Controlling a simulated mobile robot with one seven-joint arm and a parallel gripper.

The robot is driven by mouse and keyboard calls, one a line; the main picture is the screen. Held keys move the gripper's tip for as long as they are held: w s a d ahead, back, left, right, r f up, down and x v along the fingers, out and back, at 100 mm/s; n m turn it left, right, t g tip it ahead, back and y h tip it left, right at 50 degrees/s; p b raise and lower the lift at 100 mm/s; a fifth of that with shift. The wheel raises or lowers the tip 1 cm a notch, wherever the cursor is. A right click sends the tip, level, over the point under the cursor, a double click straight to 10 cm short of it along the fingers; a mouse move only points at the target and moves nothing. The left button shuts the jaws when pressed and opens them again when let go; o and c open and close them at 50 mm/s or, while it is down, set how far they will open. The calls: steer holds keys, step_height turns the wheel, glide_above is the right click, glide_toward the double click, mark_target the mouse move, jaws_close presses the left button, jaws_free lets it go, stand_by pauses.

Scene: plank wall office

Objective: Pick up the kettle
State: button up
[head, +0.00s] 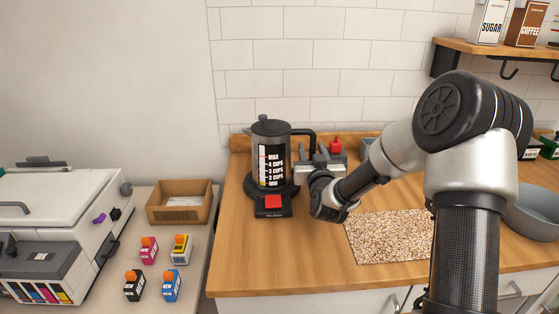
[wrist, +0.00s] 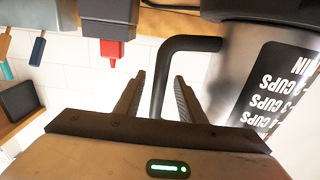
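The kettle (head: 272,135) is grey with a black lid, a black handle on its right side and a black level window with white cup marks. It stands upright on its dark base (head: 272,205), which has a red switch, on the wooden counter. My gripper (head: 308,165) is just right of the kettle at handle height. In the wrist view, the kettle (wrist: 232,65) is at the right and appears upside down. Its handle (wrist: 172,75) runs down between the two open fingers of my gripper (wrist: 157,95). The fingers look apart from the handle.
A dark device with a red nozzle (wrist: 110,50) is close beside my gripper in the wrist view. A speckled mat (head: 390,237) lies on the counter (head: 300,275). A grey bowl (head: 533,210) is at the right. A printer (head: 55,240), several ink cartridges and an open box (head: 180,215) are at the left.

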steer(key=w, duration=0.3)
steer(key=shift+c, duration=0.4)
jaws_close()
stand_by(1.0)
steer(key=shift+w+r, duration=0.1)
steer(key=shift+r, duration=0.05)
